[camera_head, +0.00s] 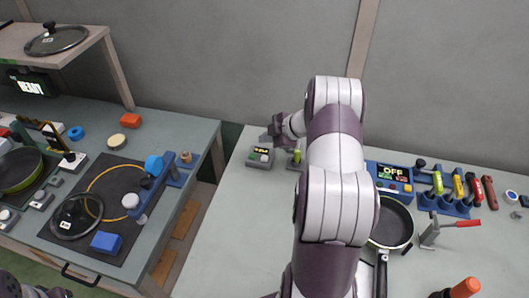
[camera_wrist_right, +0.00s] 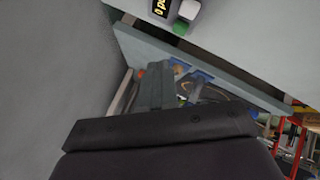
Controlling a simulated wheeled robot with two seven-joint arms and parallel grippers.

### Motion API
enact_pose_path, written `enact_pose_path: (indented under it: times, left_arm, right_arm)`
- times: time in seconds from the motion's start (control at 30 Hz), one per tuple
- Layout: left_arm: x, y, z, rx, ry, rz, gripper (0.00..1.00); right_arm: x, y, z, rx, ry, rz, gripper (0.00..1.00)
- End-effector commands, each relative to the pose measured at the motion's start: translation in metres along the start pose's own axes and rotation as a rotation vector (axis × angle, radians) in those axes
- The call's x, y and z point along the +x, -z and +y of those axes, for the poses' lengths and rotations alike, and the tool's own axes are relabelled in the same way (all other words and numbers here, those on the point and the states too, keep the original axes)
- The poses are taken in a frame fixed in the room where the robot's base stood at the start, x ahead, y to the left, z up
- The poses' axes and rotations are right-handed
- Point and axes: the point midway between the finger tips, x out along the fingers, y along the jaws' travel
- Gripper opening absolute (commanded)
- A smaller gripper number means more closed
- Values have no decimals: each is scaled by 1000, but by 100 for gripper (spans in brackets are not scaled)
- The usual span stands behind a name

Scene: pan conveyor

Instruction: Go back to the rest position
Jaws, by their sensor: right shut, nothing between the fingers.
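My right arm reaches up the middle of the head view, over the right-hand table (camera_head: 225,215). My right gripper (camera_head: 267,136) is at the table's back left, close to a small grey box with a green display (camera_head: 260,157). It is shut and empty. In the right wrist view the closed fingers (camera_wrist_right: 155,85) point away from the camera. Part of my left arm and what looks like its gripper (camera_head: 45,292) shows at the bottom left corner of the head view, cut off by the edge. Its jaws cannot be made out.
A black pan (camera_head: 393,226) lies right of my right arm. A blue box reading OFF (camera_head: 390,178) and a blue tool rack (camera_head: 444,204) stand behind it. The left table (camera_head: 190,125) holds a glass lid (camera_head: 76,218), a blue block (camera_head: 106,242) and a green pan (camera_head: 18,170).

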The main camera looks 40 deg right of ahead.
Motion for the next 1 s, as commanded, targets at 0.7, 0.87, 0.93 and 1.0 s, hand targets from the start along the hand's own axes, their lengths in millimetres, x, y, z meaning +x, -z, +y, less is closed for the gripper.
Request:
enact_pose_path:
  times: [0.7, 0.87, 0.93, 1.0]
  left_arm:
    - [2, 0, 0, 0, 0, 0, 43]
    - [2, 0, 0, 0, 0, 0, 43]
    - [1, 0, 0, 0, 0, 0, 43]
    - [1, 0, 0, 0, 0, 0, 43]
  right_arm:
    - [1, -1, -1, 0, 0, 0, 0]
    - [1, -24, 5, 68, -67, -110, 0]
    - [-7, -47, 0, 237, -141, -238, 0]
    - [-23, -53, -11, 440, -200, -388, 0]
